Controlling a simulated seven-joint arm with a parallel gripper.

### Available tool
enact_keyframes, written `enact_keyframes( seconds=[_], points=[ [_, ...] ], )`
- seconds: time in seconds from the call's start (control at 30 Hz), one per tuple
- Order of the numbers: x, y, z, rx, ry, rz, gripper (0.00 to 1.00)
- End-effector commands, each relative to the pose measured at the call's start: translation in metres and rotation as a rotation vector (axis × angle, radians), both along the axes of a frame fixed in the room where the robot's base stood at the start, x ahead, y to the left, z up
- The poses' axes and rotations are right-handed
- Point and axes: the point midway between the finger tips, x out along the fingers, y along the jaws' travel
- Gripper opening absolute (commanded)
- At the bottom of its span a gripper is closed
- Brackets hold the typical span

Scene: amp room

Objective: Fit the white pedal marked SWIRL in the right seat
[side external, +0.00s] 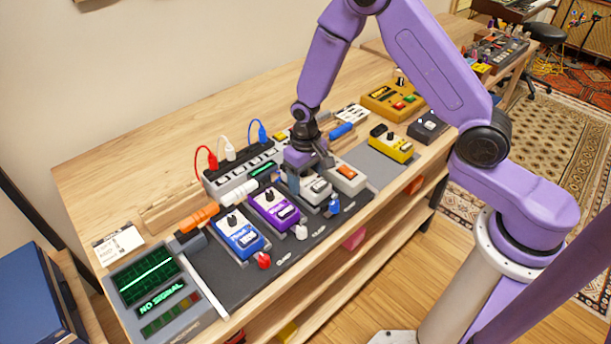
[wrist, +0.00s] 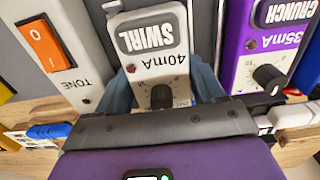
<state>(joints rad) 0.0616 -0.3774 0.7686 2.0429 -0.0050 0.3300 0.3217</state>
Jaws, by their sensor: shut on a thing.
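The white pedal marked SWIRL (side external: 317,188) is on the dark pedalboard (side external: 225,285), between the purple pedal (side external: 275,208) and the white TONE box with an orange switch (side external: 348,174). My gripper (side external: 303,172) reaches down over its back part and is shut on it. In the wrist view the SWIRL pedal (wrist: 150,40) shows its label, 40mA mark and black knob, with bluish fingers at both sides. I cannot tell whether the pedal rests fully down in the seat. The purple pedal marked CRUNCH, 35mA (wrist: 255,45) stands beside it, and the TONE box (wrist: 75,70) on the other side.
A blue pedal (side external: 238,236) sits left of the purple one. Red (side external: 263,260), white (side external: 300,232) and blue (side external: 333,206) plugs stand along the front. A supply strip (side external: 235,178) with cables lies behind. The screen (side external: 150,280) reads NO SIGNAL. A yellow pedal (side external: 391,147) stands at right.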

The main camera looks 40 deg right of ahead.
Motion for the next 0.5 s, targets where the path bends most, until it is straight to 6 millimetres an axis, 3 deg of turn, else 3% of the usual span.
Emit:
enact_keyframes(
  seconds=[0.5],
  points=[
    [0.0001,0.0002,-0.0031,0.000,0.000,0.000,0.20]
  ],
)
